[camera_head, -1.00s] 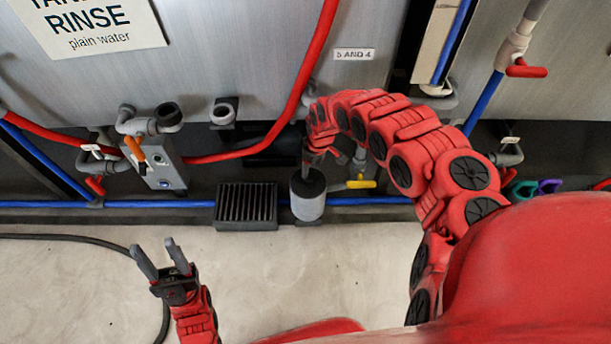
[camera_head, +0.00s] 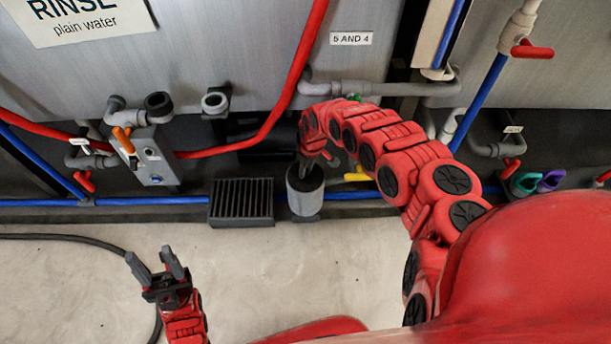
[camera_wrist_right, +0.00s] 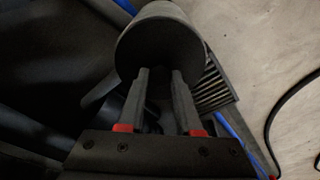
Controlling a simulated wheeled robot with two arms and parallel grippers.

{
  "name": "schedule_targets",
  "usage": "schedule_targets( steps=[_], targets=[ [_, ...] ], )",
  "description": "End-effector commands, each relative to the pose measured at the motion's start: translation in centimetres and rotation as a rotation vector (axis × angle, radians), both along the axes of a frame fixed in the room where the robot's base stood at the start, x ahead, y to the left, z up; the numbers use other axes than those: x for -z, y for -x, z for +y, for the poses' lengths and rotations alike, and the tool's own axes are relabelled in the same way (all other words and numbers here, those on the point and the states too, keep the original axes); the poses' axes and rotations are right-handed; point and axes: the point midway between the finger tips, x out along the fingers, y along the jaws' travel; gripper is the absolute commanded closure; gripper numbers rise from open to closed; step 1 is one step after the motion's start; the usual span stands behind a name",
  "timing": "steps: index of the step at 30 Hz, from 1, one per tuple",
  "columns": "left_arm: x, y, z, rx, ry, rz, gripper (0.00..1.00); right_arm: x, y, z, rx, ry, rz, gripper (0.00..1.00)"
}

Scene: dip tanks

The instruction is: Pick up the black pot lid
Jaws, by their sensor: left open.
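The black pot lid (camera_head: 304,180) is a dark round disc on top of a pale grey cylindrical pot (camera_head: 306,203), on the dark ledge below the tanks. In the right wrist view the lid (camera_wrist_right: 160,38) fills the top middle as a dark round face. My right gripper (camera_head: 306,166) is down at the lid. Its two fingers (camera_wrist_right: 160,75) reach the lid face with a gap between them. That gap is too dark to show whether they grip a knob. My left gripper (camera_head: 157,268) is open and empty, low left over the pale floor.
A black ribbed grate (camera_head: 242,202) stands just left of the pot. A yellow-handled valve (camera_head: 357,174) is just right of it. A red hose (camera_head: 285,95) and a blue pipe (camera_head: 150,201) run behind. The pale floor in front is mostly clear.

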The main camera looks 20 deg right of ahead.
Motion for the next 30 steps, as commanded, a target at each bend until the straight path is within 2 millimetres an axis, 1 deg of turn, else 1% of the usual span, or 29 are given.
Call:
schedule_targets(
  steps=[1, 3, 13, 16, 20, 23, 24, 25, 26, 30],
  targets=[
    [0.0, 0.0, 0.0, 0.0, 0.0, 0.0, 0.5, 0.0, 0.0, 0.0, 0.0, 0.0, 0.0, 0.89],
    [0.0, 0.0, 0.0, 0.0, 0.0, 0.0, 0.5, 0.0, 0.0, 0.0, 0.0, 0.0, 0.0, 1.0],
    [0.0, 0.0, 0.0, 0.0, 0.0, 0.0, 0.5, 0.0, 0.0, 0.0, 0.0, 0.0, -0.001, 1.0],
    [-0.2, 0.0, 0.0, 0.001, 0.002, 0.001, 0.5, -0.4, -0.1, 0.0, 0.0, 0.0, -0.001, 1.0],
    [-1.0, -0.1, 0.0, 0.001, 0.011, 0.008, 0.5, -1.6, -0.1, 0.0, 0.0, 0.001, -0.003, 1.0],
    [-2.1, -0.3, 0.0, 0.001, 0.023, 0.019, 0.5, -3.4, -0.2, -0.1, -0.001, 0.001, -0.004, 1.0],
    [-2.7, -0.4, 0.0, 0.002, 0.031, 0.025, 0.5, -4.2, -0.2, -0.1, 0.0, 0.002, -0.005, 1.0],
    [-3.0, -0.5, 0.0, 0.001, 0.037, 0.029, 0.5, -4.7, 0.0, -0.1, 0.0, 0.001, -0.003, 1.0],
    [-2.9, -0.5, 0.0, 0.002, 0.041, 0.031, 0.5, -4.2, 0.6, 0.1, 0.0, 0.0, 0.002, 1.0],
    [-4.6, -0.8, 0.0, 0.003, 0.063, 0.049, 0.5, -4.8, 3.3, 0.7, -0.001, 0.004, 0.006, 1.0]
  ],
)
